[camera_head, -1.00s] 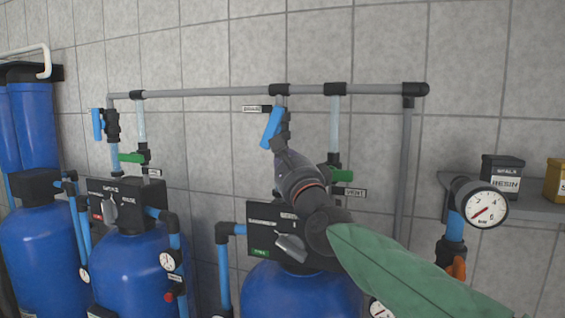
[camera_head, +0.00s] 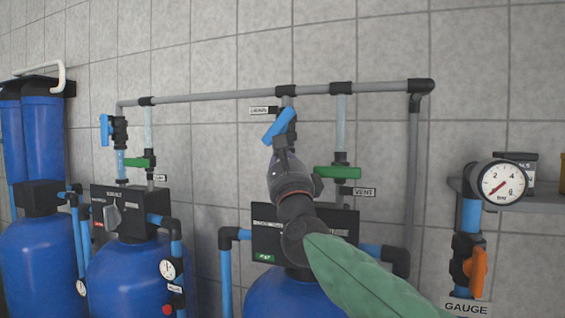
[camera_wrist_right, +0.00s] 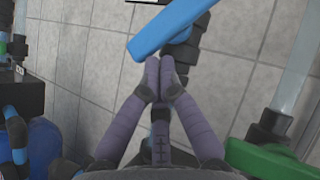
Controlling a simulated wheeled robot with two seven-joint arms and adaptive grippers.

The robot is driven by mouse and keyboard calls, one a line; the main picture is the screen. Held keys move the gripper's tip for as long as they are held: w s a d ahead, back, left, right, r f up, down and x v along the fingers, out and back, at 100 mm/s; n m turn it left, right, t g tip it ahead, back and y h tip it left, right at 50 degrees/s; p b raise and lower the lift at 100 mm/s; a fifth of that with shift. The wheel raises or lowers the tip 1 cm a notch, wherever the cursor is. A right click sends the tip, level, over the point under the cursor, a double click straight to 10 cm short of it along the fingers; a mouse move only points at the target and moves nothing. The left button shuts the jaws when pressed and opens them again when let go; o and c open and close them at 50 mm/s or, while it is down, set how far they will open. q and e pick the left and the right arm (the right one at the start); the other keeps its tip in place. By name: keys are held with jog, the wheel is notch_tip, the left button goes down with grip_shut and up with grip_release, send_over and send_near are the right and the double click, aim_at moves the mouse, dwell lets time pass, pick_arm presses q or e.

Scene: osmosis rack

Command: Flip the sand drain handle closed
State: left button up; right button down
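A blue drain handle (camera_head: 279,126) sits on a valve below the grey pipe, beside a small label that appears to read drain (camera_head: 260,110). It is tilted diagonally, lower end to the left. My right gripper (camera_head: 281,149) is just below it, reaching up from the lower right. In the right wrist view the blue handle (camera_wrist_right: 172,27) crosses above my right gripper's fingertips (camera_wrist_right: 160,76). The fingertips are together with nothing between them, at or very near the handle's underside; contact is unclear. A second blue handle (camera_head: 104,130) hangs upright on the left. My left gripper is not in view.
A green vent handle (camera_head: 337,172) lies horizontal right of my gripper, and shows in the right wrist view (camera_wrist_right: 262,163). Another green handle (camera_head: 138,163) is farther left. Blue tanks (camera_head: 135,275) stand below. A gauge (camera_head: 502,183) and orange handle (camera_head: 478,268) are at right.

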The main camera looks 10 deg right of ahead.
jog(key=m+h+b, duration=0.1)
jog(key=m+h, duration=0.1)
jog(key=m, duration=0.1)
jog(key=w+a+m+h+b, duration=0.1)
jog(key=m+h+b, duration=0.1)
jog(key=m+h, duration=0.1)
jog(key=a+m+h+b, duration=0.1)
jog(key=m+h+b, duration=0.1)
jog(key=m, duration=0.1)
jog(key=shift+w+t+h, duration=0.15)
jog(key=shift+t+h, duration=0.15)
jog(key=shift+h, duration=0.1)
jog(key=shift+w+a+r+m+g+h, duration=0.1)
jog(key=shift+m+g+h, duration=0.15)
jog(key=shift+m+h, duration=0.55)
jog(key=shift+w+a+r+m+g+h, duration=0.15)
jog(key=shift+m+g+h, duration=0.15)
jog(key=shift+m+h, duration=0.5)
jog(key=shift+a+m+g+h, duration=0.1)
jog(key=shift+m+g+h, duration=0.15)
jog(key=shift+m+h, duration=0.55)
jog(key=shift+w+a+r, duration=0.15)
jog(key=shift+a, duration=0.05)
